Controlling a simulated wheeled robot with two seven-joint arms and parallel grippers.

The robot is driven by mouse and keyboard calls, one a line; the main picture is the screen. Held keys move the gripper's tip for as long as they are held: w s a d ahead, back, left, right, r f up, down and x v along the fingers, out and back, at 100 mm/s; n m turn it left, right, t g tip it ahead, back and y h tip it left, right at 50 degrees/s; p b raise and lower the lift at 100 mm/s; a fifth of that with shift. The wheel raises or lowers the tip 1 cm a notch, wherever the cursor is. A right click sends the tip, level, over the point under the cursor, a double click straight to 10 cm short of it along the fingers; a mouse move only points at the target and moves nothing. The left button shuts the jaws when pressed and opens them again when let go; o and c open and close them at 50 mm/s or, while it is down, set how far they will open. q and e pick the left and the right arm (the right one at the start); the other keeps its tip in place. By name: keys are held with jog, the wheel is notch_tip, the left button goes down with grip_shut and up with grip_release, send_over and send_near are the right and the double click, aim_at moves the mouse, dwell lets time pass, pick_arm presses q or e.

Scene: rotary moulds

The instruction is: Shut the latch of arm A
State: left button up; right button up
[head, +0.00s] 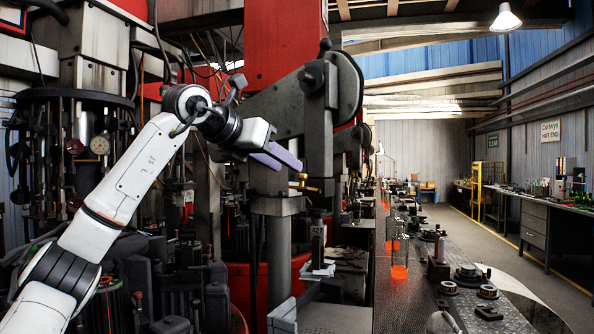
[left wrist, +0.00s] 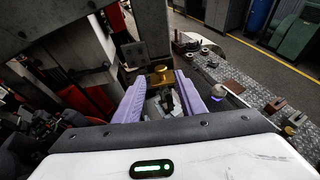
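A small brass latch piece with a knob (head: 303,178) shows in the head view at the side of a grey machine arm (head: 320,130). In the left wrist view the brass piece (left wrist: 160,76) lies just beyond and between my fingertips. No label shows which arm is A. My left gripper (head: 297,167) has purple fingers and reaches in from the left to the brass piece. In the left wrist view its fingers (left wrist: 158,78) stand apart with a gap; I cannot tell whether either touches the brass. My right gripper is not in view.
A tall grey column (head: 275,245) stands under my left gripper. A long metal bench (head: 410,290) with small parts and orange glowing glass (head: 398,271) runs to the right. A dark machine (head: 75,150) stands at the left. The aisle floor (head: 470,245) is open.

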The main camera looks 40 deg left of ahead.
pick_arm(q)
jog(key=shift+p+x, duration=0.4)
jog(key=shift+x, duration=2.35)
grip_shut()
